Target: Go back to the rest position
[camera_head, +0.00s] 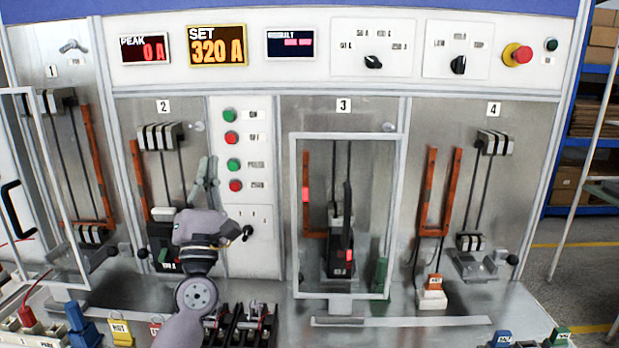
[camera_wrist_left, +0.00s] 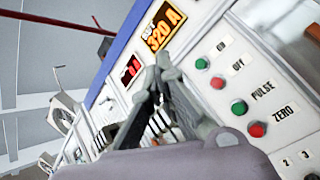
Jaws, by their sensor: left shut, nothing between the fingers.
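My left gripper (camera_head: 208,170) is in front of the panel between bays 2 and 3, its fingers pointing up, shut and empty. It also shows in the left wrist view (camera_wrist_left: 161,72), with its fingertips together. In the head view the fingers are just left of the lower green button (camera_head: 233,164) and lower red button (camera_head: 235,185). I cannot tell whether they touch the panel. The gripper body hides part of bay 2 and its black breaker (camera_head: 160,240). My right gripper is not in view.
Bay 3 has a framed clear door (camera_head: 295,190) in front of a black breaker (camera_head: 340,262). Another framed door (camera_head: 50,190) stands open at the left. Padlocks, including a yellow one (camera_head: 121,332), and small black parts (camera_head: 240,325) lie along the front. The display (camera_head: 217,46) reads 320 A.

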